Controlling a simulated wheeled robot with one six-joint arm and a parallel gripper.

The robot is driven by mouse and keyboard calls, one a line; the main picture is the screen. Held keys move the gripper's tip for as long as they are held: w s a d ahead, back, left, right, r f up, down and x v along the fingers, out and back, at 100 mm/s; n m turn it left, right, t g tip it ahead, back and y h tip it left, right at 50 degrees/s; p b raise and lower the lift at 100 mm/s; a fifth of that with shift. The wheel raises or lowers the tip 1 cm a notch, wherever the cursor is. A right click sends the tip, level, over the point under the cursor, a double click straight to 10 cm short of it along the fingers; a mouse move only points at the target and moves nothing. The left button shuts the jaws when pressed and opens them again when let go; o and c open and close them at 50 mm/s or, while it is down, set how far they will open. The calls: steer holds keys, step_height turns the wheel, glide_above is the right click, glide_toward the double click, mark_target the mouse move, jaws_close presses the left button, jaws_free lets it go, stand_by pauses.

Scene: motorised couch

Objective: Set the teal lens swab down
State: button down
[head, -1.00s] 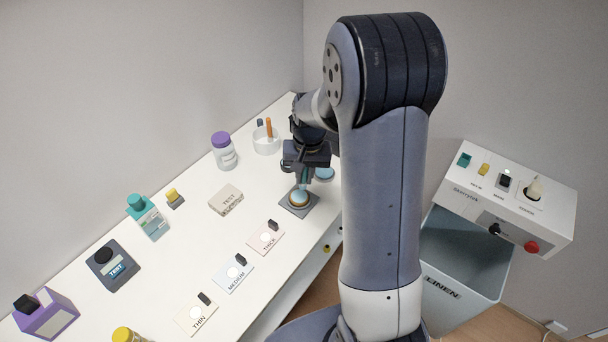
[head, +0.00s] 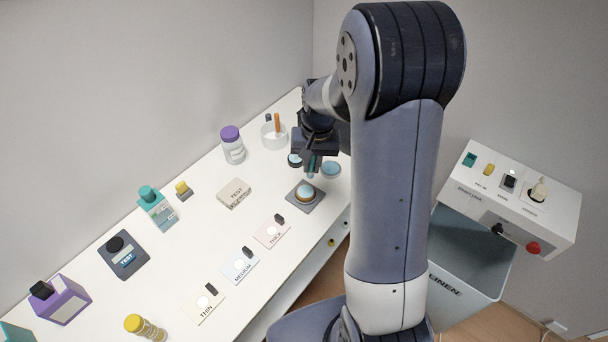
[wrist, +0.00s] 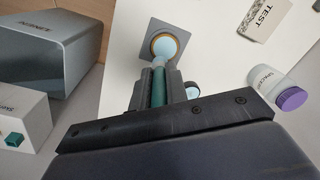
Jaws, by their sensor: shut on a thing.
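My gripper (head: 312,162) is shut on the teal lens swab (wrist: 158,86), which points down between the two fingers. In the head view the swab's teal part (head: 311,167) shows just below the jaws, above the table. A pale blue lens with a tan rim (head: 305,193) sits on a dark square stand (head: 293,200), just in front of the swab. In the wrist view the swab's pale tip overlaps the lower edge of the lens (wrist: 164,46); I cannot tell whether they touch. The fingers hide part of the swab.
Blue round pieces (head: 331,169) lie by the gripper. A white cup (head: 272,139) with an orange stick and a purple-lidded jar (head: 232,146) stand behind left. A TEST block (head: 234,193) and the THICK card (head: 271,232) lie nearby. Bare white table lies between them.

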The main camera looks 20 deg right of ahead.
steer(key=w+a+f+m+b, duration=0.1)
steer(key=w+a+m, duration=0.2)
steer(key=w, duration=1)
steer(key=w+a+m+b, duration=0.1)
steer(key=w+a+m, duration=0.1)
steer(key=w, duration=1.1)
steer(key=shift+w+a+f+m+h, duration=0.4)
steer(key=shift+a, duration=0.4)
steer(key=shift+f+p, duration=0.4)
steer(key=shift+f, duration=4.35)
steer(key=shift+f, duration=0.1)
